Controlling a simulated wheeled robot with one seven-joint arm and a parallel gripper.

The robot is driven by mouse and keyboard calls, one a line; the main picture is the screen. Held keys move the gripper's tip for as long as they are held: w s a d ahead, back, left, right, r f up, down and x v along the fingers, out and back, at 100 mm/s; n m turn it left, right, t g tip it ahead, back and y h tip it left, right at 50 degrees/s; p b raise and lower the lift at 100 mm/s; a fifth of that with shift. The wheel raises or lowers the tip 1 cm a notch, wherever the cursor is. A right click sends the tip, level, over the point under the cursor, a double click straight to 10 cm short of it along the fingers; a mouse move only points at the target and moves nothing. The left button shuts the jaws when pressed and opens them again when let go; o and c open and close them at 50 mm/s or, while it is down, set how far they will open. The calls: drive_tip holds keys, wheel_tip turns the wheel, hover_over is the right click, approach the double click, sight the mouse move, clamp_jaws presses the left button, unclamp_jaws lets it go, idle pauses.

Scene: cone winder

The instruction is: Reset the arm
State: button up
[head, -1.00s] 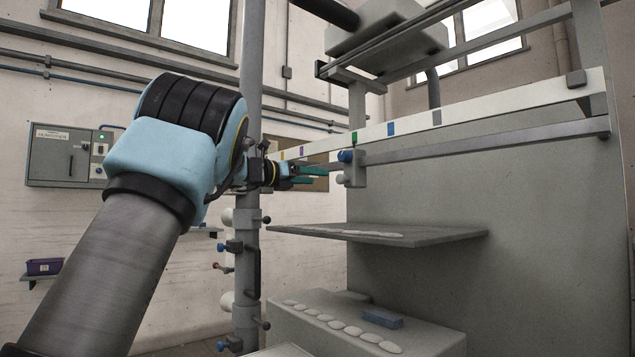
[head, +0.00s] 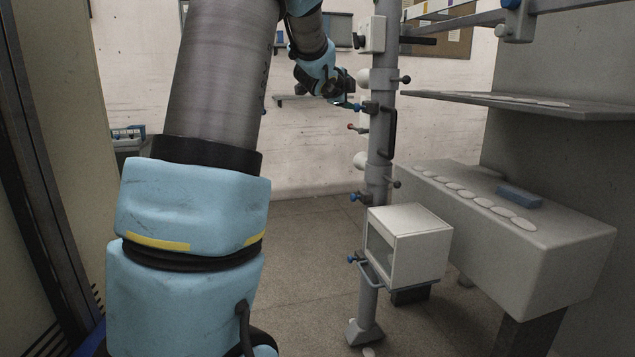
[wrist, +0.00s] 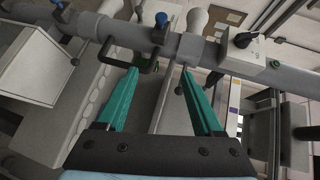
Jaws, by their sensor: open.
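My gripper (head: 347,104) is near the upright grey post (head: 380,150), just to its left in the head view. In the wrist view my gripper (wrist: 158,95) shows two green fingers spread apart with nothing between them. Beyond the fingertips is the post (wrist: 190,45), with a black handle (wrist: 125,62) and a blue knob (wrist: 161,20) on it. I cannot tell from these views exactly how far the fingertips are from the post. My arm reaches up and across the left of the head view.
A white box (head: 420,262) is fixed low on the post. A grey machine bed (head: 570,240) with white discs and a blue block (head: 519,196) stands right, under a shelf (head: 590,108). Floor (head: 310,235) is clear left of the post.

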drive_tip(key=s+a+f+n+g+y, duration=0.3)
drive_tip(key=s+a+f+n, duration=0.35)
drive_tip(key=f, duration=0.25)
drive_tip(key=s+a+f+n+g+y, duration=0.2)
drive_tip(key=s+a+f+n, duration=0.45)
drive_tip(key=f, duration=0.25)
drive_tip(key=s+a+f+n+g, duration=0.1)
drive_tip(key=s+f+n+g, duration=0.1)
drive_tip(key=s, duration=0.5)
drive_tip(key=s+f+n+g, duration=0.3)
drive_tip(key=s+f, duration=0.2)
drive_tip(key=s, duration=0.3)
drive_tip(key=s+a+f+n+g+y, duration=0.1)
drive_tip(key=s+f+n+g, duration=0.1)
drive_tip(key=s, duration=0.6)
drive_tip(key=shift+a+f+n, duration=0.3)
drive_tip(key=shift+a+f, duration=0.05)
drive_tip(key=shift+f, duration=0.35)
drive_tip(key=shift+o, duration=0.3)
drive_tip(key=shift+w, duration=0.1)
